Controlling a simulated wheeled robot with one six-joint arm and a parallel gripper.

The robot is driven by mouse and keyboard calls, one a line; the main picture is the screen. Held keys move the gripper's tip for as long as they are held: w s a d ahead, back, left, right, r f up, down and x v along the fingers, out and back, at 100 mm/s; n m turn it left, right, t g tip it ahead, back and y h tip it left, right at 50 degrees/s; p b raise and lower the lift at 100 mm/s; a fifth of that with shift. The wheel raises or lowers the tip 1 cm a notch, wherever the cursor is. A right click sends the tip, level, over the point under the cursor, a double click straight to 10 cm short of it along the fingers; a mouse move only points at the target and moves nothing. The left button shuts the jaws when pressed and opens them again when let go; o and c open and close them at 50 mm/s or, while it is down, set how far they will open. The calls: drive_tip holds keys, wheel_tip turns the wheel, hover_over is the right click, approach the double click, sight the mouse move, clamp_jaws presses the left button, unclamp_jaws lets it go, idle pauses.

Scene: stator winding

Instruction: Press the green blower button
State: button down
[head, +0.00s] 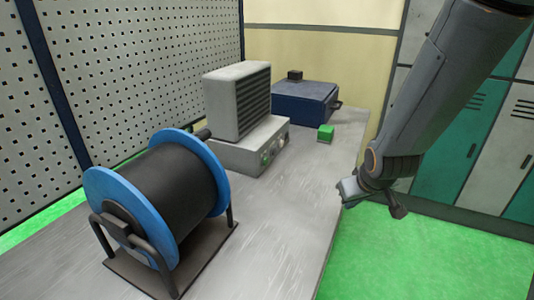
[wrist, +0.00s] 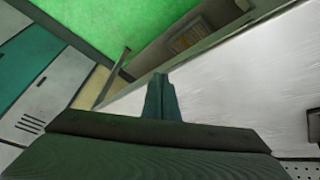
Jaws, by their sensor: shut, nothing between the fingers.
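A grey louvered unit (head: 237,103), which looks like the blower, stands on a light grey base box (head: 247,150) on the bench. The base's front panel carries small controls, one of them greenish (head: 265,160); they are too small to tell apart well. A separate small green block (head: 326,133) sits on the bench right of the unit. My gripper (head: 345,192) is shut and empty, at the right edge of the bench, apart from the unit and the block. In the wrist view its closed fingers (wrist: 160,98) show against the bench and floor; no button shows there.
A large blue-rimmed spool of black wire (head: 160,200) stands on the bench at the near left. A dark blue box (head: 303,100) sits at the far end. The bench (head: 285,225) is clear in front of the unit. A perforated wall (head: 110,80) borders the left side.

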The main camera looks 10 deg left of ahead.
sight(265, 161)
drive_tip(key=w+a+n+t, duration=0.1)
drive_tip(key=w+a, duration=0.1)
drive_tip(key=w, duration=0.1)
drive_tip(key=w+a+n+t+y, duration=0.1)
drive_tip(key=w+a, duration=0.1)
drive_tip(key=w, duration=0.1)
drive_tip(key=w+a+f+n+t+y+p, duration=0.1)
drive_tip(key=w+a, duration=0.1)
drive_tip(key=w, duration=0.1)
drive_tip(key=shift+w+f+n+t, duration=0.1)
drive_tip(key=shift+w+n+t, duration=0.2)
drive_tip(key=shift+w+t, duration=0.1)
drive_tip(key=w+a+n+t+y, duration=0.1)
drive_tip(key=a, duration=0.1)
drive_tip(key=w+a+n+t+y+p, duration=0.1)
drive_tip(key=a, duration=0.1)
drive_tip(key=w+a+n+y, duration=0.1)
drive_tip(key=a, duration=0.1)
drive_tip(key=shift+w+r+t+y, duration=0.15)
drive_tip(key=shift+r+t+y, duration=0.1)
drive_tip(key=shift+t+y, duration=0.15)
drive_tip(key=shift+w+a+r+n, duration=0.1)
drive_tip(key=shift+a+r+n, duration=0.05)
drive_tip(key=shift+a+n, duration=0.2)
drive_tip(key=shift+a, duration=0.1)
